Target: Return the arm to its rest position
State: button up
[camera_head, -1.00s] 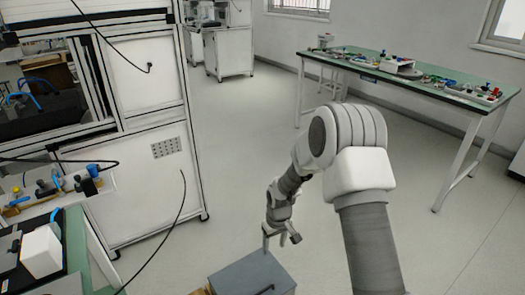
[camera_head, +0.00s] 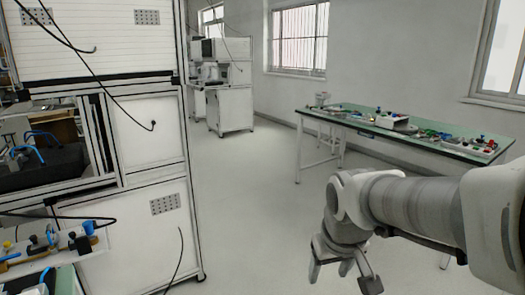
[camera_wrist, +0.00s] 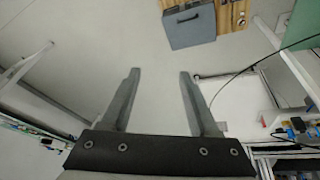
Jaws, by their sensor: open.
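My arm reaches in from the right edge of the head view, with its forearm roughly level. My gripper (camera_head: 342,276) hangs at its end, fingers pointing down over the open floor. In the wrist view my gripper (camera_wrist: 159,74) has its two fingers spread wide apart. Nothing is between them, only pale floor behind. The gripper is open and touches nothing that I can see.
A green-topped table (camera_head: 345,118) with several small parts stands at the back right. A tall framed cabinet (camera_head: 150,145) stands on the left, with a loose black cable. A grey box (camera_wrist: 188,25) shows in the wrist view. The floor (camera_head: 245,200) between is clear.

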jog(key=s+d+r+m+t, duration=0.15)
jog(key=s+r, duration=0.25)
jog(key=s, duration=0.8)
notch_tip(320, 180, up, 18)
jog(key=p, duration=1.8)
jog(key=shift+s+r+p, duration=0.15)
jog(key=shift+p, duration=0.25)
